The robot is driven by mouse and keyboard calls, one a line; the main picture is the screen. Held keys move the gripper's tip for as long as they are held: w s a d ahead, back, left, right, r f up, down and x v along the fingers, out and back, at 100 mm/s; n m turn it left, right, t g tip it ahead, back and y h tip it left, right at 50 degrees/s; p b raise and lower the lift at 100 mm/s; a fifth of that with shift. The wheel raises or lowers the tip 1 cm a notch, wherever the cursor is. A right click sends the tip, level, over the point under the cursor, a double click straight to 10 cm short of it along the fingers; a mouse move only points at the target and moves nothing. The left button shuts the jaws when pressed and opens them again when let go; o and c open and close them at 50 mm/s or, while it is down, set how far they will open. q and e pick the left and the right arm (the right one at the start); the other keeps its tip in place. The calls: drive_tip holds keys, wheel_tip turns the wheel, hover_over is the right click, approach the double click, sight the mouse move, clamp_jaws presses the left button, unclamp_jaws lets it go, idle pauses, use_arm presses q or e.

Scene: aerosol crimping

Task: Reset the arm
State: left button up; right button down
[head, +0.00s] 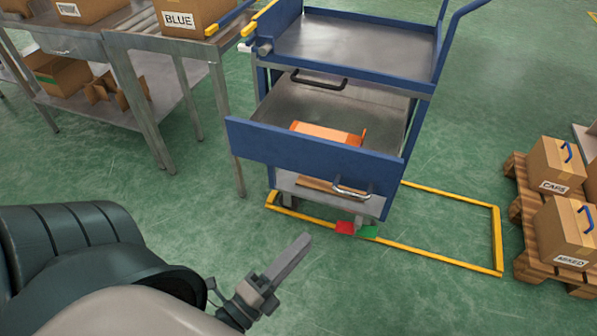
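My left arm (100,270) comes in from the lower left, dark with a pale grey part in front. My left gripper (288,262) points up and to the right over the green floor, in front of the blue cart (310,150). I see it from the side, so its fingers overlap and the gap between them does not show. I see nothing held at its tip. It appears apart from the cart. My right gripper and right arm are out of the picture.
The cart's drawer stands open with an orange object (328,133) inside. Yellow floor marking (450,262) lies around its base. A metal table (140,45) with a BLUE box (183,15) is at the upper left. Boxes CAPS (555,168) and MIXED (565,232) sit on a pallet (530,270) at right.

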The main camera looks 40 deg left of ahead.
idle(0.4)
